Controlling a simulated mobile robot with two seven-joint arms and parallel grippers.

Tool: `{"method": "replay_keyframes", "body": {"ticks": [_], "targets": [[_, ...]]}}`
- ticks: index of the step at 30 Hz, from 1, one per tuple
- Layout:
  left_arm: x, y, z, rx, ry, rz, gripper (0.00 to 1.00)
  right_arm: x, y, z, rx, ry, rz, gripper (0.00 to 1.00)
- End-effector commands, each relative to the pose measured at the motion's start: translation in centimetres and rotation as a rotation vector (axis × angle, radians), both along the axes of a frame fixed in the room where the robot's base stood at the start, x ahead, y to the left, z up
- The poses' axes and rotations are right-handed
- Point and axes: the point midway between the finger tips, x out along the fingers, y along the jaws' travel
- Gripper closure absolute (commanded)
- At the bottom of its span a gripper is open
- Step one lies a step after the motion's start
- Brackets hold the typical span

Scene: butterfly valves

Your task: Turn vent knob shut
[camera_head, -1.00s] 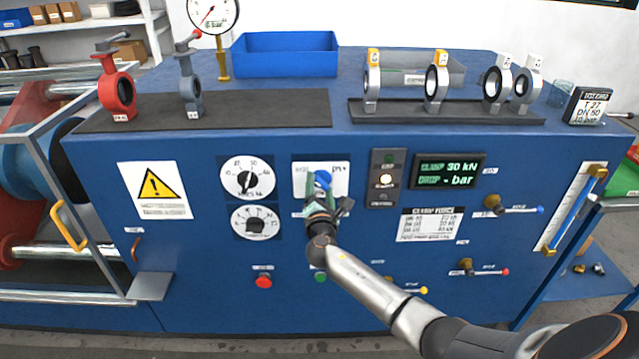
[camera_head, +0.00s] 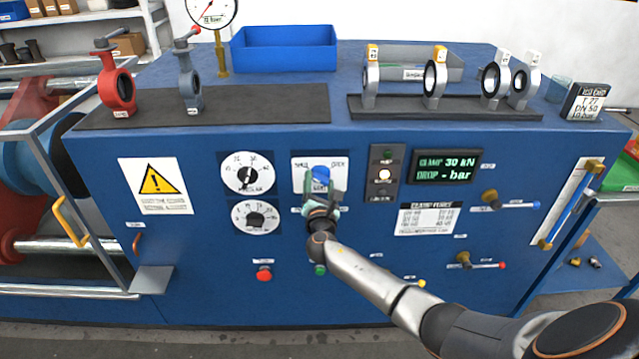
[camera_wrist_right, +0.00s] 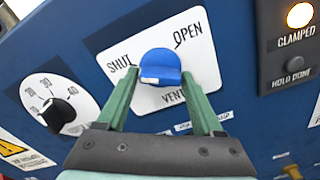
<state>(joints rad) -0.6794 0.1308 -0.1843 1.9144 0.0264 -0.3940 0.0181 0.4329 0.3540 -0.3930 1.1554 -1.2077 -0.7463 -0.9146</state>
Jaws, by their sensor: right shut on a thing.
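The blue vent knob (camera_head: 321,172) sits on a white plate (camera_head: 300,184) on the front of the blue cabinet. In the right wrist view the knob (camera_wrist_right: 160,64) shows a white mark at its lower left. The plate reads SHUT at upper left, OPEN at upper right and VENT below. My right gripper (camera_head: 321,184) is at the knob, with its green fingers on the left and right sides of it, shut on it. The fingers also show in the wrist view (camera_wrist_right: 160,78). My left gripper is out of view.
Two white dials (camera_head: 247,174) are left of the plate. A lamp panel (camera_head: 383,176) and a display (camera_head: 446,167) are to its right. A red button (camera_head: 264,274) and a green button (camera_head: 320,269) are below. Valve levers (camera_head: 512,203) stick out farther right.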

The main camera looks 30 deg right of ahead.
Motion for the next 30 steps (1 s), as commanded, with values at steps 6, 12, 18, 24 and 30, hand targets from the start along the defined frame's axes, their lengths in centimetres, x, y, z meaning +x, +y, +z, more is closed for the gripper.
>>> {"method": "replay_keyframes", "body": {"ticks": [6,12,18,24,30], "targets": [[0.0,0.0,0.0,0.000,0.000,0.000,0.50,0.0,0.0,-0.1,-0.004,0.003,0.000,0.15],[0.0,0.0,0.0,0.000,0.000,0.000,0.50,0.0,0.0,0.0,-0.003,0.002,0.000,0.10],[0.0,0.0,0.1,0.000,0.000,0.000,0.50,-0.4,0.2,0.0,-0.002,0.001,0.000,0.10],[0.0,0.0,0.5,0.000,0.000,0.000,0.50,-2.6,1.6,0.0,-0.001,0.002,0.002,0.10],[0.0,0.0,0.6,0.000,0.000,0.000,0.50,-6.1,3.7,-0.2,0.000,0.002,0.002,0.10]]}}
